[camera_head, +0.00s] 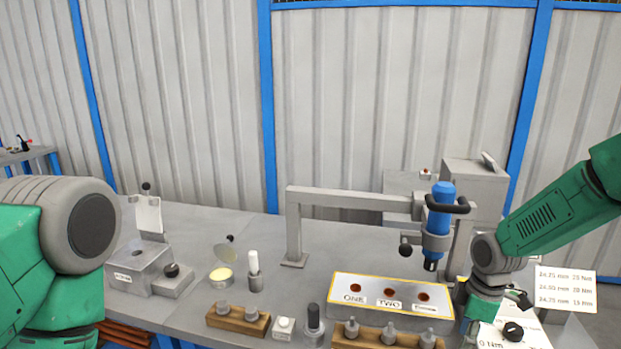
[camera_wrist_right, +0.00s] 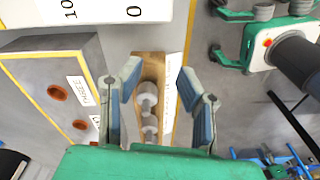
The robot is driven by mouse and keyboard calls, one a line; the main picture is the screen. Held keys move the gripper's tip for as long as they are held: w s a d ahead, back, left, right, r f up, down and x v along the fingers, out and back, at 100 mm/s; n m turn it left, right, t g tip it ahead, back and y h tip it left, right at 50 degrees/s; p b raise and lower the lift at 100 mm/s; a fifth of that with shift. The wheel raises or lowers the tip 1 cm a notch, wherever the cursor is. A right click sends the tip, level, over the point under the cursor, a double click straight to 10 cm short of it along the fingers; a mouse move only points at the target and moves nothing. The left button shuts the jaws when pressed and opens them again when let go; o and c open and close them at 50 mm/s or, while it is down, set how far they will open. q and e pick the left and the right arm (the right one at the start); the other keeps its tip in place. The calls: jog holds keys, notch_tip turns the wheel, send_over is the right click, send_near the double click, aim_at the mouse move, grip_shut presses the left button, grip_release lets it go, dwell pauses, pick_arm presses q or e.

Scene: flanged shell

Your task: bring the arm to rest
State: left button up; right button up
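My right arm reaches in from the right in the head view, and its gripper (camera_head: 478,315) hangs low at the right end of the tray with three labelled holes (camera_head: 345,290). In the right wrist view, my right gripper (camera_wrist_right: 162,82) is open, with two separate fingers and nothing seen between their tips. Below and between them lies a wooden rack (camera_wrist_right: 150,66) with several grey cylindrical parts (camera_wrist_right: 148,104). I cannot tell the gripper's height above it. Only the thick links of my left arm show at the left of the head view. My left gripper is out of view.
A blue tool (camera_head: 440,210) hangs on a grey gantry (camera_head: 294,225) above the holed tray. Another wooden rack (camera_head: 238,320), a black-knobbed post (camera_head: 313,325) and a hinged-lid fixture (camera_head: 148,262) stand further left. A white sign (camera_head: 565,287) is at right. The bench's back left is fairly clear.

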jog(key=s+a+f+m, duration=0.3)
jog(key=s+f, duration=0.3)
jog(key=s, duration=0.2)
jog(key=s+a+f+m, duration=0.2)
jog(key=s+f, duration=0.4)
jog(key=s, duration=0.2)
pick_arm(q)
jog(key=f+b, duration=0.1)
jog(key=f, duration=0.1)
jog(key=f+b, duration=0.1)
jog(key=b, duration=0.1)
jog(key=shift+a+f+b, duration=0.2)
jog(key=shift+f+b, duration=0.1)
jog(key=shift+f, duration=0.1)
pick_arm(e)
jog(key=s+f+m, duration=0.2)
jog(key=s+m, duration=0.1)
jog(key=s, duration=0.6)
jog(key=s+f+m, duration=0.2)
jog(key=s+m, duration=0.2)
jog(key=s, duration=0.5)
jog(key=shift+s+d+f+t+h, duration=0.2)
jog(key=shift+d+t+h, duration=0.1)
jog(key=shift+h, duration=0.1)
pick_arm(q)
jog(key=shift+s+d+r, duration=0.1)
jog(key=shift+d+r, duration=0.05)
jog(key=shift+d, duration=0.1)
pick_arm(e)
jog(key=shift+d, duration=0.2)
